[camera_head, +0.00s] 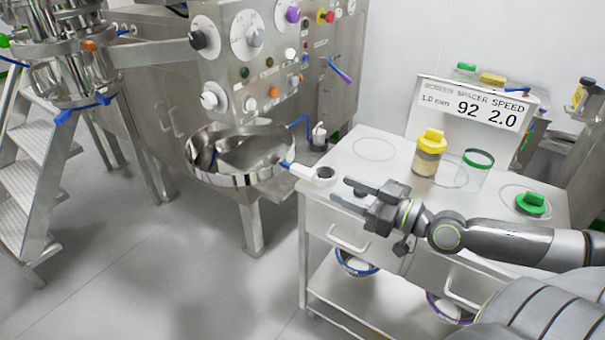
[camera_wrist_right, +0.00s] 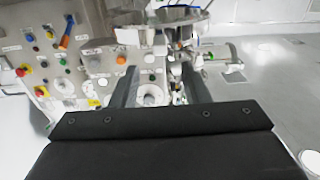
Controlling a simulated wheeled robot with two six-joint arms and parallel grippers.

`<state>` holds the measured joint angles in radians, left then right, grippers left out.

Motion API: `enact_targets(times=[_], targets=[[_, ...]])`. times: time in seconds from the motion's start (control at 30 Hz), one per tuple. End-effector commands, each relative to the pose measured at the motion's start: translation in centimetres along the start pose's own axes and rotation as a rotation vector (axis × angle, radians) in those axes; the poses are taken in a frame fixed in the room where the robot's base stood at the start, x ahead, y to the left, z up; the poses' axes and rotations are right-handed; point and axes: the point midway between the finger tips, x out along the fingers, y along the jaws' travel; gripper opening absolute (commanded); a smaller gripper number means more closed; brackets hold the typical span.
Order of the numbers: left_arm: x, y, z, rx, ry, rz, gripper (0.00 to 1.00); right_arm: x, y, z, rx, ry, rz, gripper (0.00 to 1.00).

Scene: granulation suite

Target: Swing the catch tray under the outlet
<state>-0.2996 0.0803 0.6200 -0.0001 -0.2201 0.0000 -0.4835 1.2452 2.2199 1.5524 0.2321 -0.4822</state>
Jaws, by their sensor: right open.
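The catch tray (camera_head: 232,178) is a round, shiny steel pan at the front of the steel machine in the head view. Its white handle (camera_head: 306,173), with a blue collar, sticks out to the right towards the table corner. My right gripper (camera_head: 343,190) is open and empty, its fingers pointing left at the handle's end, with a small gap between them. In the right wrist view, a pale round end that looks like the handle (camera_wrist_right: 151,95) shows between the open fingers (camera_wrist_right: 160,92). I cannot make out the outlet clearly. My left gripper is not in view.
The steel table (camera_head: 345,165) bears a yellow-capped jar (camera_head: 428,157), a green-rimmed clear jar (camera_head: 477,168), a green-handled item (camera_head: 531,203) and a sign (camera_head: 470,107). The control panel (camera_head: 270,60) rises behind the tray. Steps (camera_head: 35,170) stand left; the floor before the tray is clear.

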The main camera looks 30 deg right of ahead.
Motion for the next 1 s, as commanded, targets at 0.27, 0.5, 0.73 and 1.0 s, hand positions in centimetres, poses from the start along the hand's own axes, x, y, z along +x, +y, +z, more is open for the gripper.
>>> enact_targets(times=[0.27, 0.5, 0.73, 1.0], targets=[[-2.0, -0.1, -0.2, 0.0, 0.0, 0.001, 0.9, 1.6, 0.3, -0.4, 0.002, 0.003, 0.011, 0.42], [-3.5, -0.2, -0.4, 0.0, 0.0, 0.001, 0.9, 3.5, 0.1, -0.5, 0.003, 0.005, 0.004, 0.42], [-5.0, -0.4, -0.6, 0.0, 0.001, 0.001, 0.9, 5.7, 0.0, -0.4, 0.004, 0.003, 0.002, 0.42], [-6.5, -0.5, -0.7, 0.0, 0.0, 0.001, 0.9, 9.1, 0.0, -0.3, 0.004, 0.002, 0.003, 0.42]])
